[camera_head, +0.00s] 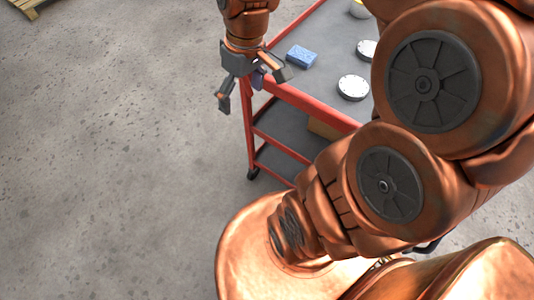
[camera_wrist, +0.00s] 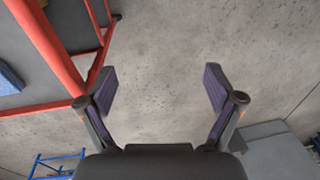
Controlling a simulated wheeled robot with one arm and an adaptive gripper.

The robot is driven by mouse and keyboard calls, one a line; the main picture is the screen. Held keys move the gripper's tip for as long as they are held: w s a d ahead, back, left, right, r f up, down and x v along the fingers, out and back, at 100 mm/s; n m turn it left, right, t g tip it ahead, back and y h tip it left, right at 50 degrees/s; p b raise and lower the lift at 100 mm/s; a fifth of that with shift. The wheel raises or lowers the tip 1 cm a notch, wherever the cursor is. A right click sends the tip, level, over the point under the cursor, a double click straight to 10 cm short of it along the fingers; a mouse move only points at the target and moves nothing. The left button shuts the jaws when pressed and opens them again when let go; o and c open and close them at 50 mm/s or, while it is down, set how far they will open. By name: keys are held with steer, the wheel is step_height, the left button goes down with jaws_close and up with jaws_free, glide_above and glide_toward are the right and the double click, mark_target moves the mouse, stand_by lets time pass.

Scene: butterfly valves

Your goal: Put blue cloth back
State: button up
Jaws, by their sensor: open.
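The blue cloth (camera_head: 301,56) lies as a small folded block on the grey top of the red cart (camera_head: 312,104), near its left edge. In the wrist view, part of the blue cloth (camera_wrist: 10,78) shows at the far left edge. My gripper (camera_head: 250,88) is open and empty, with its fingers spread, beside the cart's left edge and left of the cloth. In the wrist view, my gripper (camera_wrist: 160,90) has bare floor between its purple-padded fingers. It does not touch the cloth.
Two round white-and-metal discs (camera_head: 353,87) (camera_head: 367,49) and a rounded object (camera_head: 359,9) sit on the cart top. A brown box (camera_head: 323,128) is on a lower shelf. A wooden pallet (camera_head: 28,6) lies at the top left. The floor left of the cart is clear.

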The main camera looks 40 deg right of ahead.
steer(key=s+a+f+m+g+h, duration=0.1)
steer(key=s+a, duration=0.3)
steer(key=s, duration=1)
steer(key=shift+s+f+m+g+h, duration=0.15)
steer(key=shift+f+m+g+h, duration=0.2)
steer(key=shift+f+m, duration=0.45)
steer(key=shift+r, duration=0.15)
